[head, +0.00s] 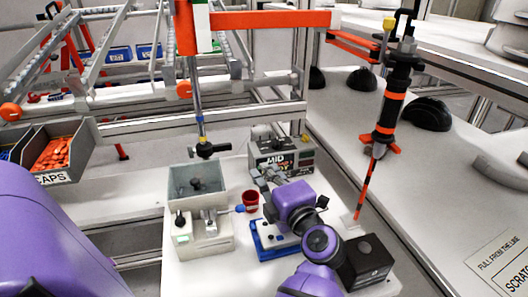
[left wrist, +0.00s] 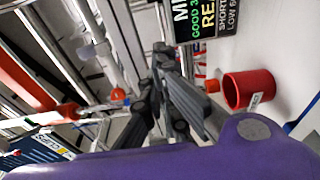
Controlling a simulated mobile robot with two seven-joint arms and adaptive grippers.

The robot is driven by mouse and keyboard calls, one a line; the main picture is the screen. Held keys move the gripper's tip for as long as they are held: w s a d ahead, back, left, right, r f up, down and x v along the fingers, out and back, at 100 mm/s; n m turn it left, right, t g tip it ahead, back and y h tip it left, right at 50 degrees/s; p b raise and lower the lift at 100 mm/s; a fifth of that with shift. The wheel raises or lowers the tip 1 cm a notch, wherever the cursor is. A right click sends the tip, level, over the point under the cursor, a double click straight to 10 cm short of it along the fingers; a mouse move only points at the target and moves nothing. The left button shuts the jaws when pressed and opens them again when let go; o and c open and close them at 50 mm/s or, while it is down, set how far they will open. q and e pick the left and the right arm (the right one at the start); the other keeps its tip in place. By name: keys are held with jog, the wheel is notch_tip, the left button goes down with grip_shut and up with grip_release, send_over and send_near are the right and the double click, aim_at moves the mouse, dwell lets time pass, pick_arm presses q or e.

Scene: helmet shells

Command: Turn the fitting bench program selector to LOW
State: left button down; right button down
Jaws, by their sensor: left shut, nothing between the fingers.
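The grey box with the dark display reading MID (head: 296,143) stands at the back of the white bench. In the left wrist view its display (left wrist: 187,30) shows cut-off lines in white and green, and a label beside it includes the word LOW. My left gripper (head: 262,173) is shut and empty, directly in front of the box's lower left front. Its grey fingers (left wrist: 163,55) also show in the left wrist view, close to the box. I cannot make out the selector knob or where it points; the gripper covers part of the box front. My right gripper is not in view.
A red cup (head: 251,202) stands left of my left wrist. A black and orange tool (head: 392,95) hangs at the right. Dark helmet shells (head: 428,114) rest on the right counter.

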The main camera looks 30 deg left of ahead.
aim_at(263, 152)
pick_arm(q)
jog(key=w+a, duration=0.3)
jog(key=w+a+p, duration=0.1)
jog(key=w+a, duration=0.1)
jog(key=w, duration=0.1)
jog(key=shift+w+a, duration=0.35)
jog(key=shift+a, duration=0.05)
jog(key=shift+w+d+r, duration=0.1)
jog(key=shift+w+d, duration=0.15)
jog(key=shift+d, duration=0.15)
jog(key=shift+w, duration=0.15)
dwell(0.5)
